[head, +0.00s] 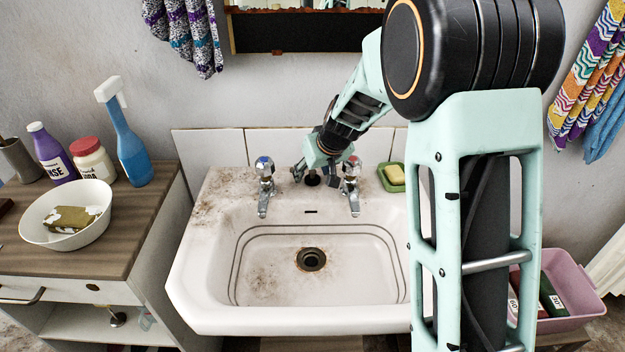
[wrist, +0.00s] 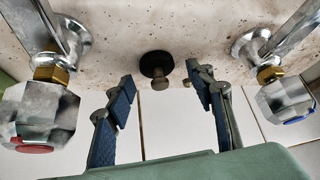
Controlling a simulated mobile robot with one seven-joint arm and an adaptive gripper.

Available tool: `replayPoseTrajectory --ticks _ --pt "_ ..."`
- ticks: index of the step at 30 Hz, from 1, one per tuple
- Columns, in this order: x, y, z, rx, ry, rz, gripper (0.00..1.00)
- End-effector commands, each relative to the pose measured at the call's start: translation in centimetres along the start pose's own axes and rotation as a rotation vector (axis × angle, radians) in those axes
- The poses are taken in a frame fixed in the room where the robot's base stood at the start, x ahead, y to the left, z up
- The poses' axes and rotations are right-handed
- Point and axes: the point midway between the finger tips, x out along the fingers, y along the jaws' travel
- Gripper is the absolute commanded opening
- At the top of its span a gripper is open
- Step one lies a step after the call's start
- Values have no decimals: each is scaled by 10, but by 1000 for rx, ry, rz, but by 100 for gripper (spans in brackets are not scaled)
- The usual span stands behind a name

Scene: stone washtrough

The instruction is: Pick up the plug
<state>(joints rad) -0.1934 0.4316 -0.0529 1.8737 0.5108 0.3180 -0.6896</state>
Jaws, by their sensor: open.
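The plug (wrist: 155,65) is a small black disc with a brownish metal knob. In the wrist view it lies on the stained white back ledge of the sink, between the two taps. In the head view the plug (head: 312,178) shows as a dark spot below my gripper (head: 315,174). In the wrist view my gripper (wrist: 160,82) is open, with blue-padded fingers on either side of the knob's line. The plug appears just beyond the fingertips and is not held. Whether a finger touches it I cannot tell.
The blue-marked tap (head: 264,172) and red-marked tap (head: 351,172) stand close on either side of my gripper. A green soap dish (head: 388,186) is to the right. The sink basin (head: 270,285) is empty, with an open drain (head: 311,259). A cluttered cabinet (head: 140,235) stands left.

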Motion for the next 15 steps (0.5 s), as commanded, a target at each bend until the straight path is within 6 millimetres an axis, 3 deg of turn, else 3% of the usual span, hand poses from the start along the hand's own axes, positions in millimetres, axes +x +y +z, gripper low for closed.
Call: replayPoseTrajectory --ticks 9,15 --pt "6 0 -1 -1 1 0 50" --pt "6 0 0 0 1 0 27"
